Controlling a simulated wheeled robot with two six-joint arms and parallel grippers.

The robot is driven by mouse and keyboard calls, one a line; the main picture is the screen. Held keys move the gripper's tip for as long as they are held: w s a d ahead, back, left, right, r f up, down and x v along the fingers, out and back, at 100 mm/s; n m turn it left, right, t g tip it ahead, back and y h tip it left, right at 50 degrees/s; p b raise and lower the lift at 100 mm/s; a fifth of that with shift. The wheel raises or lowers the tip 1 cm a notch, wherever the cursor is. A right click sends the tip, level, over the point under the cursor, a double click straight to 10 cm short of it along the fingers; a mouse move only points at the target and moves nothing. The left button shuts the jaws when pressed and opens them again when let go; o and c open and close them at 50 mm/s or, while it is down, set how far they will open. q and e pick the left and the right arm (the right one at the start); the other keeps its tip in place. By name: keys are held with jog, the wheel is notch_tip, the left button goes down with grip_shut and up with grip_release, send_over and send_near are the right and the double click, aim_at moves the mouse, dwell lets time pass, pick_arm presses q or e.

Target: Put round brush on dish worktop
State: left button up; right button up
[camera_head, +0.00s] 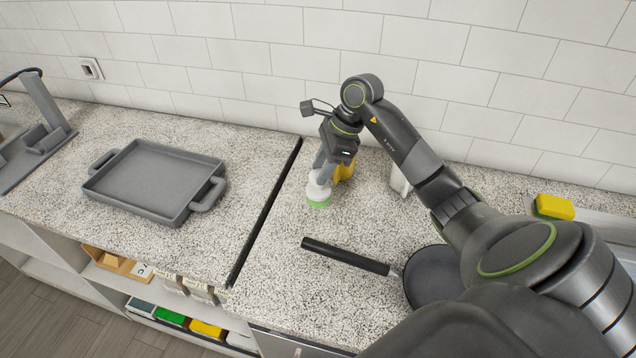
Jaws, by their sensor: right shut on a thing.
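The round brush (318,192), white with a green lower end, is at the back of the speckled worktop (290,285), just right of the dark seam. My right gripper (321,175) points down and is shut on the brush's upper part. The fingers partly hide the brush. The green end is down, at or just above the worktop; I cannot tell whether it touches. My left gripper is not in view.
A yellow object (345,172) and a whitish one (399,181) stand behind and right of the brush. A dark pan (432,277) lies in front, its handle pointing left. A grey tray (150,178) sits left of the seam. A yellow-green sponge (555,207) lies far right.

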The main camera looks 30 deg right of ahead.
jog(key=shift+f, duration=0.75)
notch_tip(320, 180, down, 3)
jog(key=shift+w+a+f+p, duration=0.1)
jog(key=shift+p, duration=0.7)
jog(key=shift+f, duration=0.25)
jog(key=shift+f+b, duration=0.2)
jog(key=shift+b, duration=0.15)
jog(key=o, duration=1)
jog(key=shift+r, duration=0.1)
jog(key=shift+r, duration=0.1)
